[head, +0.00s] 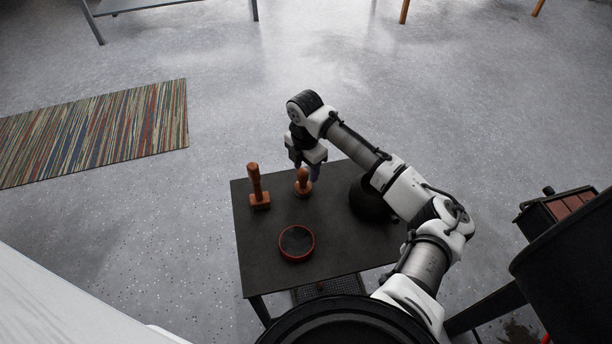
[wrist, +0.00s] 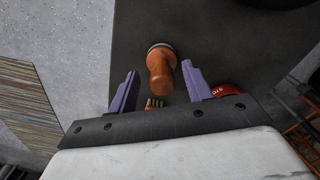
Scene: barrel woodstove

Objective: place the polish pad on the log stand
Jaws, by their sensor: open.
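The likely polish pad (head: 303,188), a turned wooden knob on a round dark base, stands upright on a dark table. It also shows in the wrist view (wrist: 161,70). My gripper (head: 307,167) is above it, fingers pointing down. In the wrist view, the purple fingers of my open gripper (wrist: 160,69) lie on either side of the knob in the picture, with visible gaps and nothing held. I cannot tell which thing is the log stand.
A square-based wooden-handled tool (head: 258,195) stands left of the pad on the dark table (head: 345,252). A red-rimmed round tin (head: 297,244) lies nearer. A black round object (head: 366,205) is at right, partly behind my arm. A striped rug (head: 100,133) lies left.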

